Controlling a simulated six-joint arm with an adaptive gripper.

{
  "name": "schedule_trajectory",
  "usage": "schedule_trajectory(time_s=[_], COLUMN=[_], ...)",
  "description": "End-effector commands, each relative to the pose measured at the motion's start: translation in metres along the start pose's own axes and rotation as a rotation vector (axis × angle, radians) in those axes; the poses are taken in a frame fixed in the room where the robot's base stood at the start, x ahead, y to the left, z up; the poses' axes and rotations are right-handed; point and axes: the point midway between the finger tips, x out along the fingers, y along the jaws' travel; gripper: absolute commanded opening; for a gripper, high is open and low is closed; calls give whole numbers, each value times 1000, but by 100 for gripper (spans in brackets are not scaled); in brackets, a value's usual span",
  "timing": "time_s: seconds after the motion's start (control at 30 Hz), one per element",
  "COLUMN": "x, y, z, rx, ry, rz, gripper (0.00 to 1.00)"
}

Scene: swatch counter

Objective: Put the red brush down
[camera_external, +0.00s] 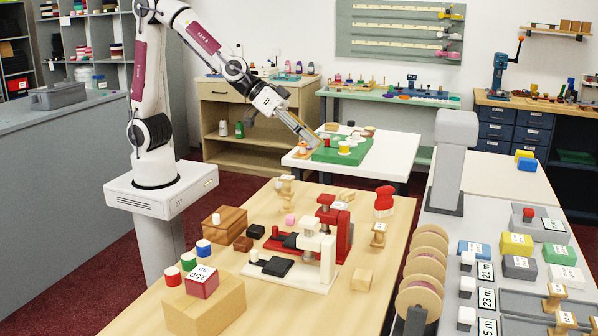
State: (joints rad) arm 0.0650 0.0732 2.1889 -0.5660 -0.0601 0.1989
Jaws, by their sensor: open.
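A red piece with a rounded top and a pale lower band, perhaps the red brush (383,201), stands on the right part of the wooden table (385,250). It is too small for me to be sure what it is.
A red press (338,228) and a white press (325,262) stand mid-table. Wooden blocks, a cardboard-coloured box (205,308) and small colour pots lie at the left and front. Spools (420,300) line the right edge beside a grey counter. Small bare patches lie between things.

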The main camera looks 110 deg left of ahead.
Motion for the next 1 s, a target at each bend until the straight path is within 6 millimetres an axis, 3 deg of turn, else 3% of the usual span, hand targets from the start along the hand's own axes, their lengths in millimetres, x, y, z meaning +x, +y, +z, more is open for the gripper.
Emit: schedule_trajectory(time_s=[0.47,0.77,1.0], x=[-111,-175,-224], y=[5,-14,-40], z=[45,87,125], rx=[125,204,262], ry=[-156,-256,-333], rz=[72,55,9], gripper=[41,41,41])
